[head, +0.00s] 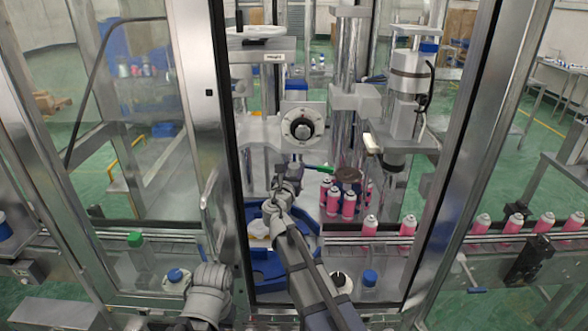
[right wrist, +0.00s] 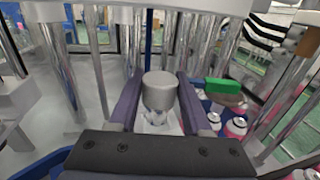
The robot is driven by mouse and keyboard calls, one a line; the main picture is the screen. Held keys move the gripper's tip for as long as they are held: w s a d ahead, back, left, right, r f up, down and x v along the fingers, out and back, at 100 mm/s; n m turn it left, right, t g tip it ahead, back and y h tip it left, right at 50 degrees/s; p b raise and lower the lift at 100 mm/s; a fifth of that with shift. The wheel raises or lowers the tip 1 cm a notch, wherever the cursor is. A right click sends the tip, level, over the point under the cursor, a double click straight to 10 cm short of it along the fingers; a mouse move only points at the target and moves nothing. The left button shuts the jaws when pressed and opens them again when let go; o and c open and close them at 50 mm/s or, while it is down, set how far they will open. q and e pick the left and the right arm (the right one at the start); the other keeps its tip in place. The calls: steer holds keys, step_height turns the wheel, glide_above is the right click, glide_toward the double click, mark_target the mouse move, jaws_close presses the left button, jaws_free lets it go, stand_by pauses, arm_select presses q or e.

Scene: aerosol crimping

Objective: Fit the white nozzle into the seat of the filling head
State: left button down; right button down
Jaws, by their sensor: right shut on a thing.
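My right gripper (head: 286,188) reaches up through the machine's open front, below the unit with the round dial (head: 302,127). In the right wrist view its two dark fingers (right wrist: 160,108) are shut around the white nozzle (right wrist: 156,121), which shows only partly. A grey cylinder (right wrist: 160,88), which looks like the lower end of the filling head, stands directly over the nozzle between the fingers. I cannot tell whether the nozzle touches it or is inside its seat. The nozzle is hidden in the head view. My left gripper (head: 208,282) is low at the left; its fingers are not clear.
Pink cans (head: 348,204) stand in the machine right of my right gripper, by a green part (right wrist: 222,86). A blue carrier (head: 268,262) lies below. A conveyor (head: 470,252) with more cans crosses the front. Metal door posts (head: 228,150) flank the opening.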

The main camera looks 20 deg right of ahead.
mark_target(293, 175)
steer(key=shift+f+b, duration=0.8)
steer(key=shift+c, duration=1.3)
jaws_free()
steer(key=v, duration=0.7)
steer(key=shift+s+a, duration=0.2)
steer(key=shift+s, duration=0.15)
steer(key=shift+f, duration=0.1)
